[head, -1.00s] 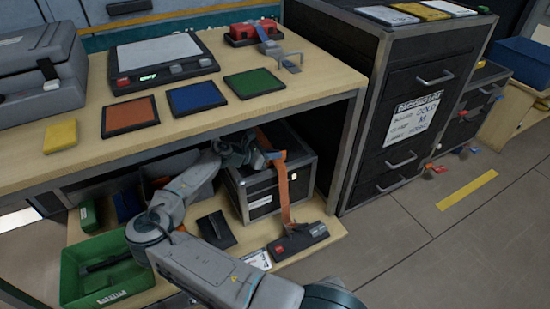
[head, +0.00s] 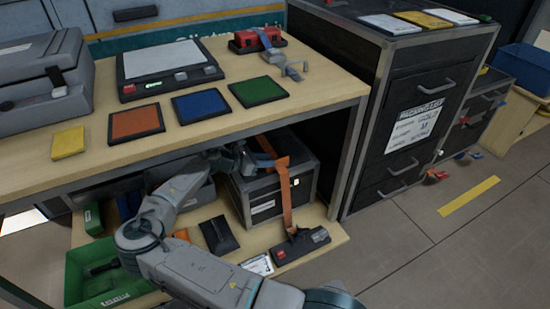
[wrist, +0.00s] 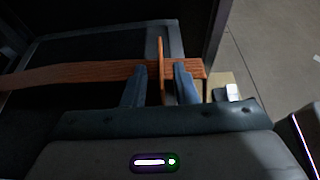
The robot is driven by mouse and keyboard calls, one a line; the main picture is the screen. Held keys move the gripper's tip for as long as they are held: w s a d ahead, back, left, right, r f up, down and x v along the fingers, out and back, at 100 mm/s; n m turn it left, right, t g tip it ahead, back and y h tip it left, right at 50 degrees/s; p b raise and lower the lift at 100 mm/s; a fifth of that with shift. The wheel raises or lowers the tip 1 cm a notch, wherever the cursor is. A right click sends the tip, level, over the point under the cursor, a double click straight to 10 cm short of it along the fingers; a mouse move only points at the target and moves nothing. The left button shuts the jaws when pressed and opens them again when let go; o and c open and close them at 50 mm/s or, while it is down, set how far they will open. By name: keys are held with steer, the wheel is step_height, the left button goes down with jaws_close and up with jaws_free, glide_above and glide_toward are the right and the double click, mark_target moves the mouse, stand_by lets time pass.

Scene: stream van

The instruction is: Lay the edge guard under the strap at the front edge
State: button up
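The orange strap (head: 287,205) crosses the top of a dark case (head: 302,182) on the lower shelf and hangs over its front edge to a dark buckle (head: 300,245). My gripper (head: 256,160) is at the case's top; in the wrist view its two fingers (wrist: 160,84) stand apart over the strap (wrist: 85,73). A thin upright orange tab (wrist: 161,60) stands between them, with gaps visible on both sides. A black folded piece (head: 218,235), possibly the edge guard, lies on the shelf left of the case. Nothing clearly lies under the strap at the front edge.
The wooden tabletop (head: 330,90) overhangs the case, with my arm reaching in beneath it. A table leg (head: 345,165) and a drawer cabinet (head: 420,120) stand to the right. A green bin (head: 75,285) is at the shelf's left. Floor at the right is mostly clear.

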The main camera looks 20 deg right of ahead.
steer(key=p+v, duration=0.1)
steer(key=v, duration=0.6)
steer(key=shift+a, duration=0.1)
stand_by(1.9)
